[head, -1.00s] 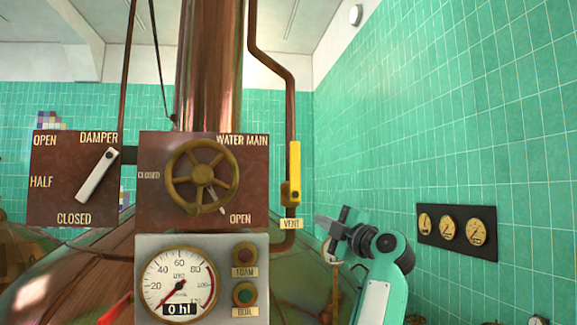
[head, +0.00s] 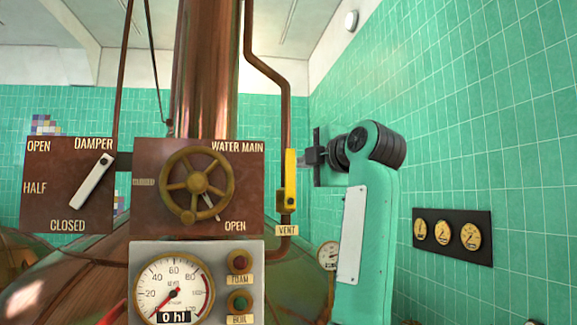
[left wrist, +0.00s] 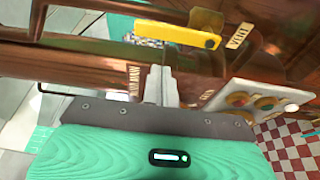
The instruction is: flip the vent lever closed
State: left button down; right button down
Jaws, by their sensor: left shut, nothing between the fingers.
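The yellow vent lever (head: 290,178) stands upright along a copper pipe, just above the VENT label (head: 287,231). In the left wrist view the lever (left wrist: 175,35) lies across the upper part, with its pivot end beside the label (left wrist: 239,36). My left gripper (head: 308,156) is just right of the lever, level with its upper half. Its fingers are shut and empty. They also show in the left wrist view (left wrist: 160,78), below the lever in the picture. I cannot tell whether they touch it. My right gripper is not in view.
A black panel of several gauges (head: 451,237) hangs on the right tiled wall. The space before that wall looks free.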

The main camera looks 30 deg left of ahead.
aim_at(290, 178)
pick_arm(q)
jog(key=p+x, duration=0.5)
jog(key=x, duration=0.4)
jog(key=shift+w+a, duration=0.2)
jog(key=shift+a, duration=0.15)
jog(key=shift+a, duration=0.15)
